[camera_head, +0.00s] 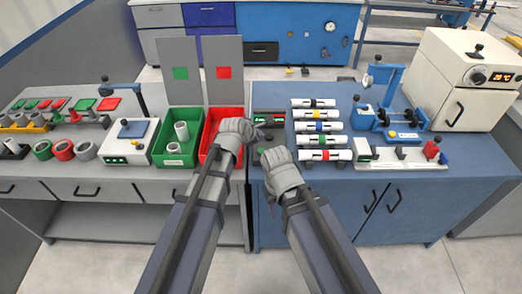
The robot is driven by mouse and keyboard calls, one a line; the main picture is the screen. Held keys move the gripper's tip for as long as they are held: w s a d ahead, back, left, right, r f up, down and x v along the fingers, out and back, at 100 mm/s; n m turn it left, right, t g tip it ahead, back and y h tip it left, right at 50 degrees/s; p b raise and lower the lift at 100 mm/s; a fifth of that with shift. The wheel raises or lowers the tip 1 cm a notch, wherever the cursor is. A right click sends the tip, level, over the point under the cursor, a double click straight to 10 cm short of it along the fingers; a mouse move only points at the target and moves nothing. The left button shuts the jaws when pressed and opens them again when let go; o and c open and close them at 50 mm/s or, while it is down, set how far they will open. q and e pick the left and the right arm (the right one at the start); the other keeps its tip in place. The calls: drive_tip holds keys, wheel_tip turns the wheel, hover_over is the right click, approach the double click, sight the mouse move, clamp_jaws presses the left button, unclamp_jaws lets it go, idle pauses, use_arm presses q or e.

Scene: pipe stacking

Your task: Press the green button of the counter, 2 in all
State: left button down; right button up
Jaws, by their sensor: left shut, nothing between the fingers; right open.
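A dark counter panel (269,112) with two small lit green displays sits at the middle of the bench, right of the red bin. Its lower part is partly covered by my grippers, and I cannot make out a green button. My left gripper (255,133) is shut and empty, over the counter's left lower side and the red bin's right edge. I cannot tell whether it touches the counter. My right gripper (264,152) is open and empty, just below the counter at the bench's front edge.
A green bin (172,159) holding grey pipes and a red bin (210,125) stand left of the counter. A blue device (388,112) and a cream oven (455,75) stand farther right.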

sight(259, 152)
use_arm(q)
wheel_tip(259, 152, up, 4)
drive_tip(key=p, duration=0.3)
drive_tip(key=shift+p, duration=0.4)
drive_tip(key=shift+f, duration=0.2)
wheel_tip(259, 152, down, 9)
drive_tip(key=b, duration=0.9)
drive_tip(key=shift+r, duration=0.15)
idle(1.5)
drive_tip(key=shift+f+b, duration=0.35)
